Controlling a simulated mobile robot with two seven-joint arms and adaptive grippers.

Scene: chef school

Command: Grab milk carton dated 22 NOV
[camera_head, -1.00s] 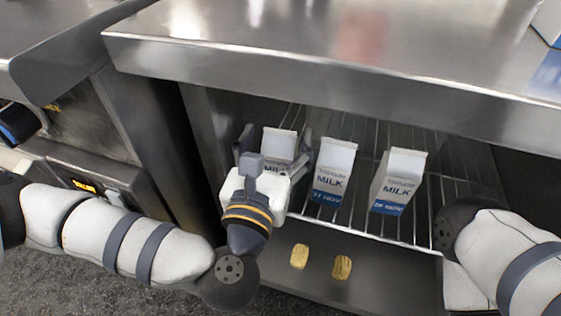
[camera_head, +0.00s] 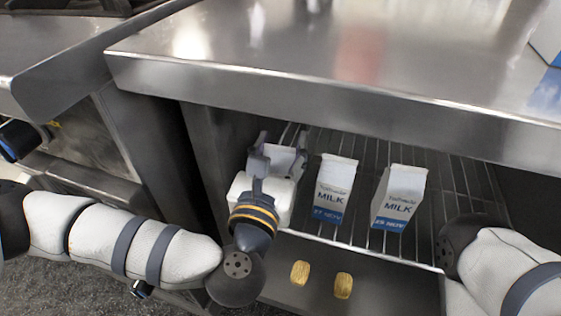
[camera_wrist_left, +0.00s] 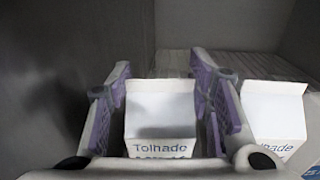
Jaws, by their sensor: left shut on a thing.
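Three milk cartons stand on a wire shelf under a steel counter. My left gripper (camera_head: 281,140) is shut on the leftmost carton (camera_head: 284,158), one finger on each side. In the left wrist view this carton (camera_wrist_left: 160,112) is upright between the purple finger pads, with "Tolhade" on its front; its date is hidden. The middle carton (camera_head: 334,186) has a blue band with a blurred date, perhaps 21 or 27 NOV. The right carton (camera_head: 401,196) seems to read 25 NOV. My right gripper is out of view; only part of that arm shows at lower right.
The counter (camera_head: 300,65) overhangs the wire shelf (camera_head: 362,240). A cabinet side wall stands close to the left of my left gripper. Two yellowish pieces (camera_head: 300,273) (camera_head: 343,286) lie on the lower surface. The neighbouring carton (camera_wrist_left: 272,115) is close on the right.

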